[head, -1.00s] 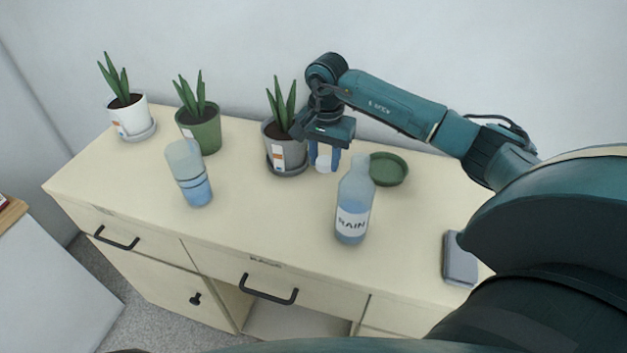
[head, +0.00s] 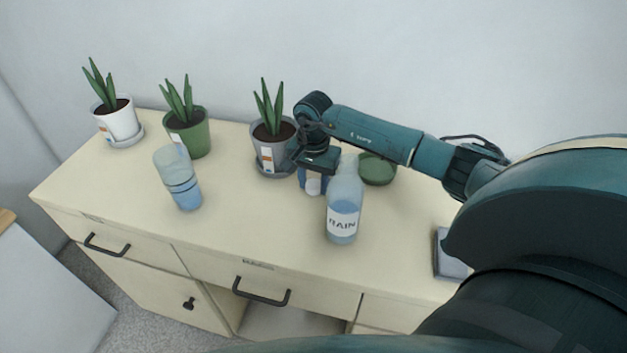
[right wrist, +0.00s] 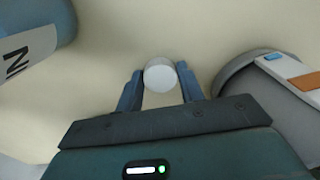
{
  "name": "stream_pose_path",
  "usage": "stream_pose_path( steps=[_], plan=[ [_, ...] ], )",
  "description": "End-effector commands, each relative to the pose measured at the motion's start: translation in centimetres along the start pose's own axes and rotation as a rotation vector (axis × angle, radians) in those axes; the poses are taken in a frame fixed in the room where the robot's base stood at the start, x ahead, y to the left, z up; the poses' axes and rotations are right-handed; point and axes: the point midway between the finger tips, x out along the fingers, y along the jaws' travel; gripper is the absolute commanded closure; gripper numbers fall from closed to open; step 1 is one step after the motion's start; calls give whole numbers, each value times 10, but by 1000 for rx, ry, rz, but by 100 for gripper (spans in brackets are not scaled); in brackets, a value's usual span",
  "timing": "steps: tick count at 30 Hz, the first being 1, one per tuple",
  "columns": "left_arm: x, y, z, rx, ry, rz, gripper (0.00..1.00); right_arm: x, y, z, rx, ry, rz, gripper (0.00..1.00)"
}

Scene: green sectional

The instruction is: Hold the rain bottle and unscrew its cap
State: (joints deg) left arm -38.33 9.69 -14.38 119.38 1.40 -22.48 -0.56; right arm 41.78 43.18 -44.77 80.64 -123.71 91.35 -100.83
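The rain bottle (head: 343,205) stands upright on the cream dresser, clear blue with a white RAIN label. No cap shows on its top, and no gripper touches it. Part of it also shows in the right wrist view (right wrist: 35,35). My right gripper (head: 314,184) points down behind and left of the bottle, beside the grey pot. In the right wrist view its two blue fingers flank a round white cap (right wrist: 160,75) and appear shut on it. Whether the cap touches the dresser top is unclear. My left gripper is out of view.
A grey plant pot (head: 267,155) stands close left of the right gripper. A green dish (head: 377,170) lies behind the bottle. A blue tumbler (head: 184,188) and green (head: 196,135) and white (head: 119,122) pots stand further left. The dresser top (head: 258,215) left of the bottle is clear.

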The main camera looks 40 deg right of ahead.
Motion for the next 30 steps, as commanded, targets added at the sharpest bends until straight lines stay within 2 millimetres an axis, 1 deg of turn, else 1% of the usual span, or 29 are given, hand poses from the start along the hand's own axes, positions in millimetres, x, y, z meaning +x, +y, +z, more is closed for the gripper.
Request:
stream_pose_path(
  steps=[1,6,13,16,17,20,24,30],
  plan=[
    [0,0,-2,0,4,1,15,-1,0,0,0,0,0,58],
    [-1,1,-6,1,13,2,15,-1,0,0,0,0,0,45],
    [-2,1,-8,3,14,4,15,-2,0,0,0,0,0,45],
    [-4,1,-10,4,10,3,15,-7,0,0,0,0,0,45],
    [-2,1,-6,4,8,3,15,-9,0,-1,-1,2,-2,45],
    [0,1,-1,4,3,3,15,-25,-1,-1,-2,4,-4,45],
    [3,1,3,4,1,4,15,-57,-1,-1,-1,5,-5,45],
    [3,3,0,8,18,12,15,-97,-1,-1,-1,4,-3,45]
  ],
)
